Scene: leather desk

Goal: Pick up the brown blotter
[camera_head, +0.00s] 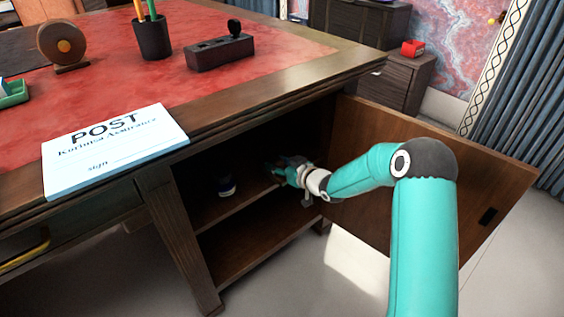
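No thing in view is clearly the brown blotter. My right arm comes in from the lower right and reaches into the open desk cabinet (260,215). My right gripper (279,170) is inside, at the level of the shelf (232,207). It is small and dark there, so I cannot tell whether its fingers are open, shut or holding something. A small dark jar with a white band (227,187) stands on the shelf, left of the gripper. A round brown object on a stand (62,45) is on the desktop at the back left. My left gripper is not in view.
The cabinet door (440,185) stands open to the right, behind my arm. On the red desktop (130,82) are a pencil cup (152,38), a dark box with a black knob (220,52) and a POST sign (115,148). Floor is clear at lower right.

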